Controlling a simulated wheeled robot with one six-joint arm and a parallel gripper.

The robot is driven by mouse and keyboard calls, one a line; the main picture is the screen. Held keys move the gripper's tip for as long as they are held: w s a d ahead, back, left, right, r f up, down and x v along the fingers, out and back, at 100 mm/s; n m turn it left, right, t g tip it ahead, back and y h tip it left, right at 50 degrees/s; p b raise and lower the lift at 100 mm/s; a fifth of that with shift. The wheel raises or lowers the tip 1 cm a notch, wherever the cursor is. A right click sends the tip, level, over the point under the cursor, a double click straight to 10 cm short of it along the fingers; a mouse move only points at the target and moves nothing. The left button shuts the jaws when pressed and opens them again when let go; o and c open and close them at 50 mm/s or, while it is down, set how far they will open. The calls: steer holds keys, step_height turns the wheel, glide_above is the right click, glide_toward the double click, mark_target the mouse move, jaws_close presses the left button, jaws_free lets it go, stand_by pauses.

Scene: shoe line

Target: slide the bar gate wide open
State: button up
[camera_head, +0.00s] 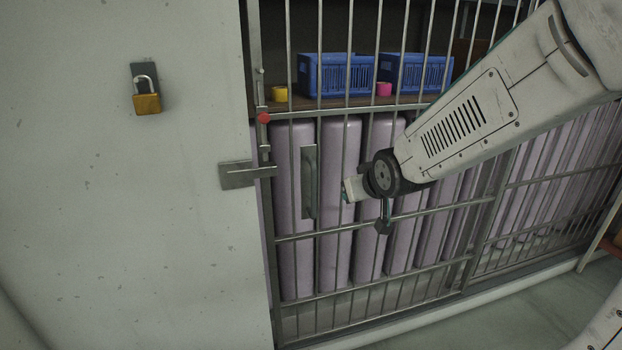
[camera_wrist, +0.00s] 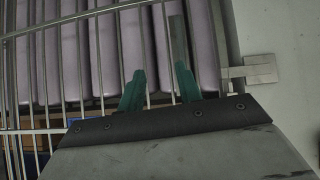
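The bar gate (camera_head: 344,237) is a grey metal frame of upright bars, its left edge against the pale wall, so it stands shut. A flat upright handle (camera_head: 310,182) is on its left part. My gripper (camera_head: 362,207) is in front of the bars, a little right of the handle and apart from it. In the wrist view my gripper (camera_wrist: 160,69) shows two teal fingers spread apart with nothing between them. The handle (camera_wrist: 178,42) seems to be the dark upright strip beyond the right finger. A latch plate (camera_head: 238,175) lies at the gate's left edge.
A brass padlock (camera_head: 147,103) hangs on the wall (camera_head: 120,250), away from the gate. A red knob (camera_head: 264,118) is on the post by the gate's edge. Lilac rolls (camera_head: 341,150) and blue crates (camera_head: 335,75) stand behind the bars. A second barred panel (camera_head: 550,190) continues right.

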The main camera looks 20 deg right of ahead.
mark_target(315, 178)
steer(key=w+a+f+t+y, duration=0.1)
steer(key=w+t, duration=0.1)
steer(key=w, duration=0.4)
steer(key=w+a+f+n+t+y, duration=0.1)
steer(key=w+a+f+t, duration=0.1)
steer(key=w, duration=0.4)
steer(key=w+a+f+t+y, duration=0.1)
steer(key=w+f+t, duration=0.1)
steer(key=w, duration=0.5)
steer(key=shift+w+a+f+t+y, duration=0.15)
steer(key=shift+a+t+y, duration=0.25)
steer(key=shift+t, duration=0.4)
steer(key=shift+d, duration=0.1)
jaws_close()
